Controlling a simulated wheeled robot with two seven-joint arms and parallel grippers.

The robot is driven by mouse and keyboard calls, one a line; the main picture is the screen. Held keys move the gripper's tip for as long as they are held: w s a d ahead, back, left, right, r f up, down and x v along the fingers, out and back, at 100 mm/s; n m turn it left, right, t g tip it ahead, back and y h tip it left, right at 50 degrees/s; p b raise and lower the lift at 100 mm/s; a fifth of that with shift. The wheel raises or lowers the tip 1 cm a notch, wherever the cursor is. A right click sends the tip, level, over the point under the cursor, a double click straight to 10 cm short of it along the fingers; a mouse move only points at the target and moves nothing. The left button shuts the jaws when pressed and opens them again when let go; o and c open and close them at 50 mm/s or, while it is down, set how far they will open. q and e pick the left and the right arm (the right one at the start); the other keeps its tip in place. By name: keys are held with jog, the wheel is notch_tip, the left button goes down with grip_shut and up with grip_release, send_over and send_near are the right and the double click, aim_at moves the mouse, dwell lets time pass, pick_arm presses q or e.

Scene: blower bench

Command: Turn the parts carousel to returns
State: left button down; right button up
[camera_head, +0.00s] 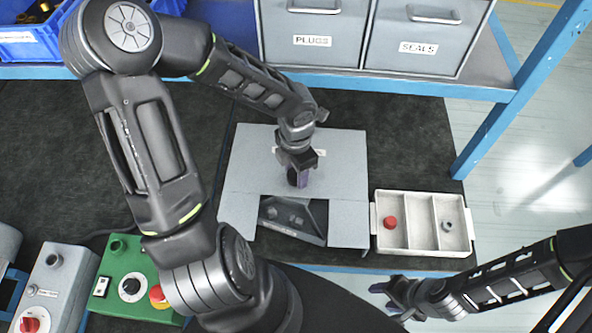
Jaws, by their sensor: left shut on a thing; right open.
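The parts carousel appears to be the grey-topped unit (345,165) in the middle of the bench. A cut-out in its front edge shows a dark compartment (293,220) with a few small grey parts in it. My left gripper (298,178) points down over the grey top, just behind the cut-out. It is shut on a small dark purplish handle, mostly hidden by the fingers. A pale label on the top is largely covered by the gripper, and I cannot read it. My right gripper (391,290) is open and empty at the front right, beyond the bench edge.
A white three-part tray (418,250) with a red piece and a grey piece stands right of the unit. Drawers marked PLUGS (313,40) and SEALS (418,47) stand behind. A green control box (122,285) with a red button is front left.

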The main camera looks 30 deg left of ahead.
pick_arm(q)
jog(key=shift+m, duration=0.8)
jog(key=shift+w+a+r+m, duration=0.1)
jog(key=shift+m, duration=0.2)
jog(key=c, duration=0.8)
grip_release()
jog(key=shift+r, duration=0.1)
jog(key=shift+r, duration=3.75)
